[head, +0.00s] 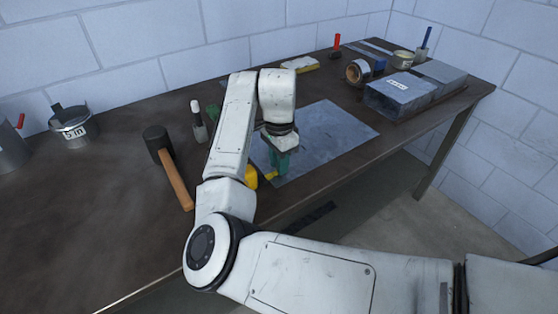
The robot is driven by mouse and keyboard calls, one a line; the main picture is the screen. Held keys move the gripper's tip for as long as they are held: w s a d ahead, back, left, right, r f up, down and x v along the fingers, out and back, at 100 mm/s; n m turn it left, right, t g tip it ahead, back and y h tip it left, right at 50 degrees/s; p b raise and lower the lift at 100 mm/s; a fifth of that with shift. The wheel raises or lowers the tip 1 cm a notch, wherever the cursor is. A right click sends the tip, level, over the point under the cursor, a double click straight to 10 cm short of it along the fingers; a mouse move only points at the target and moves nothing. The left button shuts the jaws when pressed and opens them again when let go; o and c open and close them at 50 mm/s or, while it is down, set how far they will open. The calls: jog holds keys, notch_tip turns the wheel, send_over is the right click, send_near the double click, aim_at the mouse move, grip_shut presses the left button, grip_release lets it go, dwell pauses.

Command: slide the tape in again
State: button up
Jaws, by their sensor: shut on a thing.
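A yellow tape measure (251,178) sits at the front left edge of the flat metal sheet (335,125), partly hidden behind my arm. A short yellow piece of its tape (271,175) shows to its right, at my fingertips. My gripper (280,173), with green fingers, points down at the sheet's front edge. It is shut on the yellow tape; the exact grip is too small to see.
A mallet (173,173) and a small grey-handled tool (198,122) lie left of my arm. A tape roll (358,72), metal duct pieces (400,92) and a yellow block (300,64) stand toward the back. The table's front edge is close to my gripper.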

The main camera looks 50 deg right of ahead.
aim_at(265, 177)
grip_shut()
jog(key=a, duration=0.2)
jog(key=w+a, duration=0.1)
jog(key=a, duration=0.1)
jog(key=shift+w+p, duration=0.1)
jog(key=shift+p, duration=0.3)
jog(key=o, duration=0.8)
grip_release()
jog(key=shift+a, duration=0.1)
jog(key=shift+o, duration=0.2)
